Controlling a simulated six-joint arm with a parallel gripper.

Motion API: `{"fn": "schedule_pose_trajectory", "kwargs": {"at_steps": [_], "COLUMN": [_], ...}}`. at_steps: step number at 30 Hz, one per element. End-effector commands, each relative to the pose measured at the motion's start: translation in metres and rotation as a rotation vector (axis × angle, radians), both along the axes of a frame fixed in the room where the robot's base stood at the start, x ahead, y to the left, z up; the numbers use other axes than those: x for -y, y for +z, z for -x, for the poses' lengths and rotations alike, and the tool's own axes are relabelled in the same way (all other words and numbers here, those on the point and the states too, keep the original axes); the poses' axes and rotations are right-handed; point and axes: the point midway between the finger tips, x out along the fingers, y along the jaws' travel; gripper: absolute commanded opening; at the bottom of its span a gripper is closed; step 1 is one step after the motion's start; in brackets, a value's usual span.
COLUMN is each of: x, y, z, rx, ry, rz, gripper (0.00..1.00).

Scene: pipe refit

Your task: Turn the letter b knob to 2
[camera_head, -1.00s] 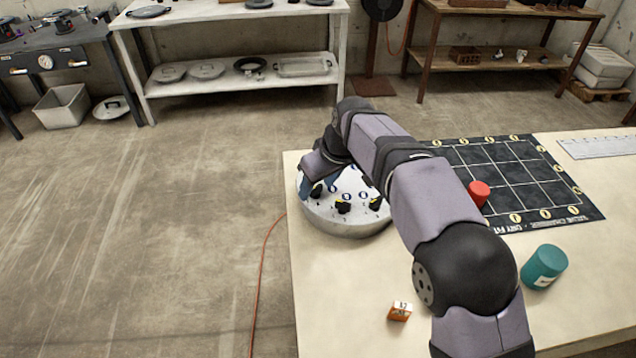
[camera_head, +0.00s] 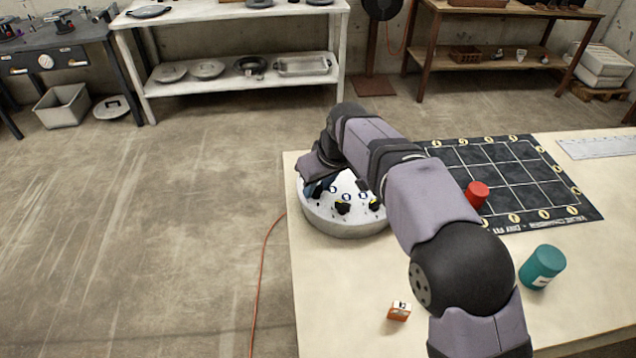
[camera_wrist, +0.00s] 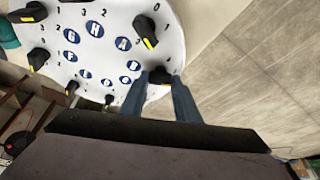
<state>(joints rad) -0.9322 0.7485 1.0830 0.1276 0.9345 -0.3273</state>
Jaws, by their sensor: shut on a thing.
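The round white panel (camera_head: 347,229) sits on the table's left corner. My gripper (camera_wrist: 161,84) is shut on a black knob (camera_wrist: 160,74) at the panel edge. The closest label looks like the letter b (camera_wrist: 133,66). The fingers hide part of this knob, so its pointer setting cannot be read.
A red cylinder (camera_head: 476,195) stands on the black gridded mat (camera_head: 540,212). A teal cylinder (camera_head: 542,266) and a small orange block (camera_head: 399,311) are on the pale table (camera_head: 335,300). A ruler (camera_head: 600,147) lies at the right. The table's front left is clear.

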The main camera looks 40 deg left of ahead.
Motion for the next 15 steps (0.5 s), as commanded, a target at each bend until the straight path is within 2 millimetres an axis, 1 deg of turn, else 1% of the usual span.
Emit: {"fn": "schedule_pose_trajectory", "kwargs": {"at_steps": [5,15], "x": [-0.0008,-0.0032], "y": [0.0033,0.0037], "z": [0.0024,0.0041], "rx": [0.000,0.003], "ry": [-0.119,-0.430], "rz": [0.001,0.000], "gripper": [0.07,0.07]}}
